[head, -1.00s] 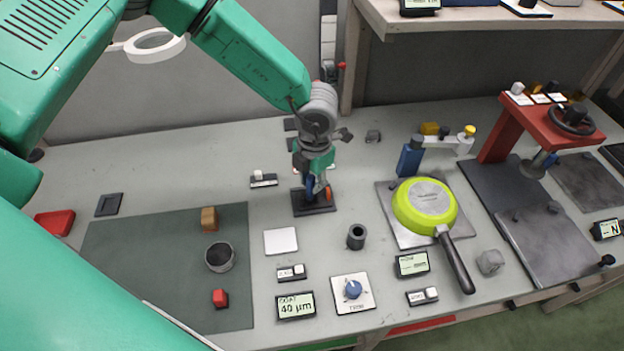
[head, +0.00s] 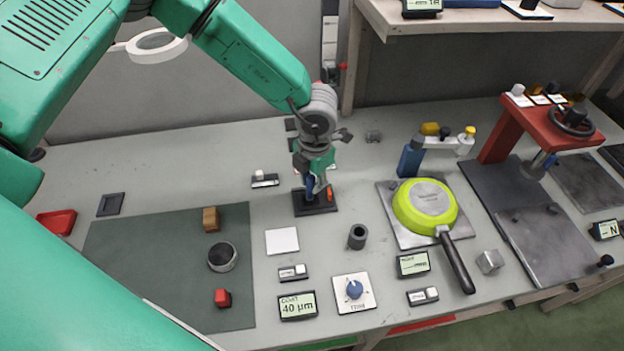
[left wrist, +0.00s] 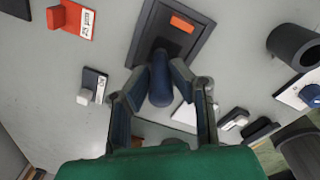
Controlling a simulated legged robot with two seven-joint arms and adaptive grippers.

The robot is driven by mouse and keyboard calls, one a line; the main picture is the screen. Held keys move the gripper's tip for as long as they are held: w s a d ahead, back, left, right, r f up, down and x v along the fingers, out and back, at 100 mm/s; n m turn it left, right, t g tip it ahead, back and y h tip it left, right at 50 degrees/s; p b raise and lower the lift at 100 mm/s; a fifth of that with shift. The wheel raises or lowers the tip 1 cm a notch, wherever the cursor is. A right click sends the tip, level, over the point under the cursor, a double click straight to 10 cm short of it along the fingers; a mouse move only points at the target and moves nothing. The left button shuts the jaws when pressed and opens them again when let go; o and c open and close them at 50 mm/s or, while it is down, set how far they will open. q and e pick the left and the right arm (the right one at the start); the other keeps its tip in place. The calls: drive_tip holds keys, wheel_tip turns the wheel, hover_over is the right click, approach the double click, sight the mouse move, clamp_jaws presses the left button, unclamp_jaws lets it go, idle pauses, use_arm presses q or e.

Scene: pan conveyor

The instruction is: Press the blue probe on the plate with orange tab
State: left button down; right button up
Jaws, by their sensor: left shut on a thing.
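The blue probe (left wrist: 160,84) is a dark blue rounded cylinder between the fingers of my left gripper (left wrist: 160,70) in the left wrist view. The gripper is shut on it. In the head view my left gripper (head: 315,186) points down over a dark square plate (head: 317,208) and partly hides it and the probe. The plate also shows in the left wrist view (left wrist: 205,38), with an orange tab (left wrist: 182,24) on it. The probe's tip is over the plate, and I cannot tell whether it touches. My right gripper is not in view.
A dark hollow cylinder (head: 357,237) and a white square pad (head: 282,241) stand near the plate. A green pan (head: 416,215) lies upside down to the right, before a blue-based arm (head: 410,160). A red press (head: 535,125) stands further right. A display reads 40 µm (head: 297,306).

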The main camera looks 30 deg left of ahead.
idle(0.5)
use_arm(q)
wheel_tip(320, 180, up, 7)
drive_tip(key=p, duration=0.6)
drive_tip(key=shift+p, duration=0.4)
drive_tip(key=shift+a, duration=0.1)
